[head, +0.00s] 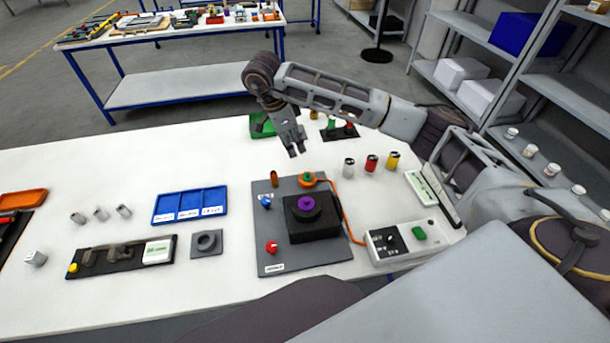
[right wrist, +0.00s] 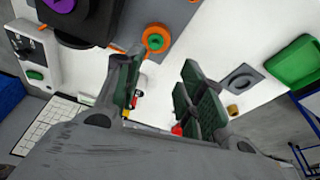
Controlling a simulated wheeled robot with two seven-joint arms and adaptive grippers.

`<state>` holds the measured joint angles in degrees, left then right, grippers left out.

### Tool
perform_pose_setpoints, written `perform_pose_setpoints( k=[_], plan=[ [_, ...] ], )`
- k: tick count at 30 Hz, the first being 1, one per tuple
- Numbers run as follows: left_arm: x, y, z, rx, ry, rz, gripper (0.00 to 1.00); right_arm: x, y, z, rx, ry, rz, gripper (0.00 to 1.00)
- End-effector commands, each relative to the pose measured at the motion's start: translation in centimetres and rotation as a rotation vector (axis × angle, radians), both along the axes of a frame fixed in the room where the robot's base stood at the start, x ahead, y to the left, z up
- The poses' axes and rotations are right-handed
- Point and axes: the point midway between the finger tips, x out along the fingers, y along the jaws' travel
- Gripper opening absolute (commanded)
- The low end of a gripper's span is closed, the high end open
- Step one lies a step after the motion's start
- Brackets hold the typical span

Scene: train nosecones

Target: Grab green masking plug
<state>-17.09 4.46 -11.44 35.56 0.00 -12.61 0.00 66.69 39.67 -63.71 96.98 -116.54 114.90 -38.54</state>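A small green plug (head: 331,123) stands on a dark pad (head: 343,134) at the back of the white table, between a gold plug (head: 314,115) and a red one (head: 349,128). My right gripper (head: 295,150) hangs fingers down, in front and to the left of that pad, above the table. In the right wrist view, my right gripper (right wrist: 163,68) has its fingers apart with nothing between them. I cannot make out the green plug in the right wrist view; a finger may hide it. My left gripper is in neither view.
A grey board (head: 290,265) carries a black block with a purple knob (head: 306,203) and an orange ring with a green centre (head: 308,179). Several small cylinders (head: 371,163) stand to the right, near a control box (head: 400,243). A green tray (head: 262,126) lies behind the gripper.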

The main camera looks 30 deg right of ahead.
Motion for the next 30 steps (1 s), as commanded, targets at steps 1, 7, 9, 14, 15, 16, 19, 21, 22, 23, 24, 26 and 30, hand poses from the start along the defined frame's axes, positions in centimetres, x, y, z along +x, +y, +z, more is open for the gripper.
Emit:
perform_pose_setpoints(
  k=[1,7,9,14,15,16,19,21,22,23,24,26,30],
  plan=[
    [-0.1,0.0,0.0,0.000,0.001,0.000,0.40,0.0,0.0,0.0,0.000,0.000,0.000,0.39],
    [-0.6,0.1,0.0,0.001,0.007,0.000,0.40,0.0,0.0,0.0,0.000,0.000,0.000,0.39],
    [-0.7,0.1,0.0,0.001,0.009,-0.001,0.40,0.0,0.0,-0.1,0.000,0.001,0.000,0.39],
    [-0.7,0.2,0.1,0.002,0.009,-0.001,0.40,-0.1,-0.3,-0.9,-0.001,0.003,-0.001,0.39],
    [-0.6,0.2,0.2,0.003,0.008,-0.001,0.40,-0.1,-0.4,-1.2,-0.001,0.003,-0.001,0.39],
    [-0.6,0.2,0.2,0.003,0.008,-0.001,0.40,-0.1,-0.4,-1.5,0.000,0.003,-0.001,0.39],
    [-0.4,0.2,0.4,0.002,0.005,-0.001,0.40,-0.2,-0.8,-2.7,-0.001,0.004,-0.001,0.39],
    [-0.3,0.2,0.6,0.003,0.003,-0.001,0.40,-0.2,-1.0,-3.6,-0.001,0.003,-0.001,0.39],
    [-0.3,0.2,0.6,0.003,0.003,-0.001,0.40,-0.2,-1.1,-3.9,0.000,0.003,-0.001,0.39],
    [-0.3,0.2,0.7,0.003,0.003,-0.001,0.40,-0.2,-1.2,-4.3,0.000,0.004,-0.001,0.39],
    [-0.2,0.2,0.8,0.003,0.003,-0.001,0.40,-0.2,-1.4,-4.8,-0.001,0.004,-0.001,0.39],
    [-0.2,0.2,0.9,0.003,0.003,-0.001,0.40,-0.2,-1.6,-5.6,-0.001,0.003,-0.001,0.39],
    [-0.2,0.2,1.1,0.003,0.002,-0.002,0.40,-0.2,-2.0,-7.2,0.000,0.002,-0.001,0.39]
  ],
)
